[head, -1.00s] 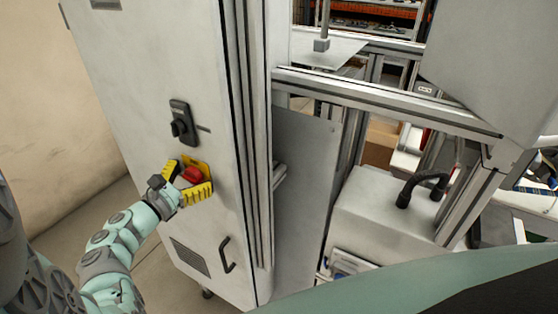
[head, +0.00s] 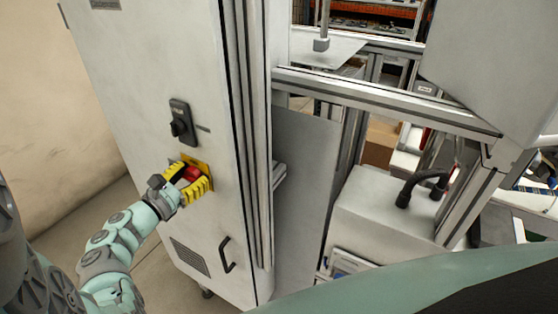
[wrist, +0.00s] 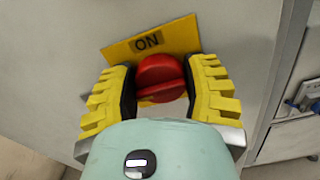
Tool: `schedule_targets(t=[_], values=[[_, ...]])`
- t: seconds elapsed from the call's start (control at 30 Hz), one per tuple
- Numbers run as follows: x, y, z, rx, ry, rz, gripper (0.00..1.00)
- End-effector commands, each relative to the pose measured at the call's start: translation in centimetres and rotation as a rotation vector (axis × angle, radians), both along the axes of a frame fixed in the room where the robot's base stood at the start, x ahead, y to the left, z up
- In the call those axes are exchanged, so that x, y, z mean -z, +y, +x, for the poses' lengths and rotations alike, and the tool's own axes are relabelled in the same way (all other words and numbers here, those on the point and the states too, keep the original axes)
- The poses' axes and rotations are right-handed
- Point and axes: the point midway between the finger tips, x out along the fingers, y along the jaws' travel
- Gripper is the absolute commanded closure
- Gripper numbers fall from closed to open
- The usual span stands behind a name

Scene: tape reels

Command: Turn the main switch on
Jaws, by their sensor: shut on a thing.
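The main switch is a red rotary knob (wrist: 160,78) on a yellow plate (wrist: 178,38) marked "ON" in the wrist view. It also shows in the head view as a red knob (head: 192,173) on the front of a tall pale grey cabinet (head: 215,105). My gripper (wrist: 162,92) has yellow ribbed fingers, one on each side of the knob, and is shut on it. The knob's raised grip bar lies roughly level in the wrist view. In the head view the fingers hide part of the yellow plate.
A black handle (head: 227,254) and a vent (head: 190,257) are below. Aluminium framing (head: 385,100) stands to the right. Bare floor and wall lie at the left.

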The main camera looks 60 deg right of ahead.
Motion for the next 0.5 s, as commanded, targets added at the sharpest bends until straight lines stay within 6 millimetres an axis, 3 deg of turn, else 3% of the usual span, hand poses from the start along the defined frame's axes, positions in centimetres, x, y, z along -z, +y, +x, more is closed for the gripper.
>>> schedule_targets(t=[0.27,0.5], values=[[0.15,0.06,0.01,-0.002,-0.050,0.002,0.87],[0.41,0.12,0.00,-0.003,-0.201,0.013,0.87]])
